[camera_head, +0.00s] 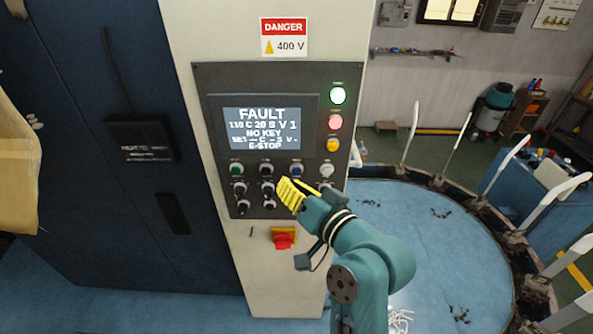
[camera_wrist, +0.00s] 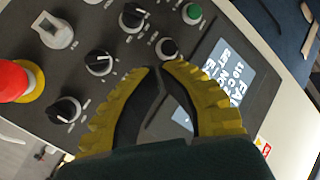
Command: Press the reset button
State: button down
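The dark control panel (camera_head: 220,130) carries a row of small buttons. A green button (camera_head: 237,170), a blue button (camera_head: 296,169) and a white button (camera_head: 326,170) show; their labels are too small to read, so I cannot tell which is reset. My gripper (camera_head: 290,190) is in front of the panel's lower right, over the knobs and below the blue button. In the wrist view its yellow fingertips (camera_wrist: 157,69) meet or nearly meet, with nothing between them. Contact cannot be told.
The screen (camera_head: 262,128) reads FAULT, NO KEY and E-STOP. A red emergency stop (camera_head: 284,240) sits below the panel, and a grey switch (camera_wrist: 55,30) shows near it in the wrist view. Green, red and orange lamps (camera_head: 336,120) line the panel's right. A round railed platform (camera_head: 430,245) stands right.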

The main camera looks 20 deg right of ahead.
jog(key=shift+w+d, duration=0.3)
jog(key=shift+w, duration=0.3)
jog(key=shift+w, duration=0.1)
dwell(1.0)
jog(key=shift+w+d, duration=0.15)
jog(key=shift+w, duration=0.15)
jog(key=shift+w+d, duration=0.2)
jog(key=shift+w, duration=0.15)
dwell(0.6)
jog(key=shift+s+a, duration=0.35)
jog(key=shift+s, duration=0.4)
jog(key=s, duration=0.1)
jog(key=s+a, duration=0.1)
jog(key=s, duration=0.1)
jog(key=s+a, duration=0.1)
jog(key=shift+s, duration=0.3)
